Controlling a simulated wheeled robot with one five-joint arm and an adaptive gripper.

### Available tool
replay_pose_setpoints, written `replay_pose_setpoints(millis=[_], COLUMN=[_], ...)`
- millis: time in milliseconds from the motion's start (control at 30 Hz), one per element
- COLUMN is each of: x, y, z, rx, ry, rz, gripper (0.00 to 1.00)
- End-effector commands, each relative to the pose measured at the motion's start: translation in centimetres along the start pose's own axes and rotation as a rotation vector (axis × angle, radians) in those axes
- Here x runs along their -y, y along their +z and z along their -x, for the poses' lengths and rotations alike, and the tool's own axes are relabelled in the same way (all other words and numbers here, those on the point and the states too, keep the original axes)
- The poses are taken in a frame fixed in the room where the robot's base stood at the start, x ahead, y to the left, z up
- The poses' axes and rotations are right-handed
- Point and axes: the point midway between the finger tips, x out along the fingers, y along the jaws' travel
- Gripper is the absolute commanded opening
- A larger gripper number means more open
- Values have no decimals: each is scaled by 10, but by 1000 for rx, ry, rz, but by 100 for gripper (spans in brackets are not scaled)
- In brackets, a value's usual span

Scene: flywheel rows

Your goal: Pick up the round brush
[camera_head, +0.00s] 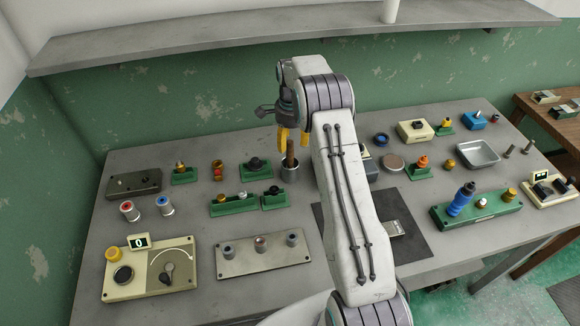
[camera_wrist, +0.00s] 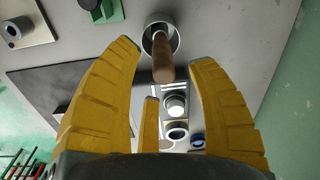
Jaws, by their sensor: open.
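The round brush has a brown wooden handle (camera_head: 291,150) and stands upright in a small metal cup (camera_head: 290,172) near the middle of the bench. Its head is hidden inside the cup. In the wrist view the handle (camera_wrist: 163,62) points toward the camera from the cup's rim (camera_wrist: 174,45). My gripper (camera_head: 293,140) is open and empty, its yellow fingers beside and above the handle's top. In the wrist view the gripper (camera_wrist: 166,60) has the handle showing between its fingertips. I cannot tell how far apart they are in depth.
Green fixtures (camera_head: 234,206) with small knobs stand left of the cup. A plate with several posts (camera_head: 262,262) lies in front. A dark mat (camera_head: 410,240) lies to the right, partly behind my arm. A shelf (camera_head: 200,42) runs above the back edge.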

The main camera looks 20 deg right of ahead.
Motion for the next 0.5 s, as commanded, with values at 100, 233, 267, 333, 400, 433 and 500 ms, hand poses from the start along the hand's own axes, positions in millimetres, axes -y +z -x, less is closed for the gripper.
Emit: replay_pose_setpoints(millis=[100,233,267,333,400,433,500], x=[0,2,2,3,3,3,3], y=[0,1,1,1,1,1,1], z=[-8,-22,-26,-36,-43,-46,-50], rx=[0,0,0,0,0,0,0], ry=[1,2,2,2,1,1,1], rz=[1,2,2,2,2,2,2], gripper=[53,53,53,53,53,53,53])
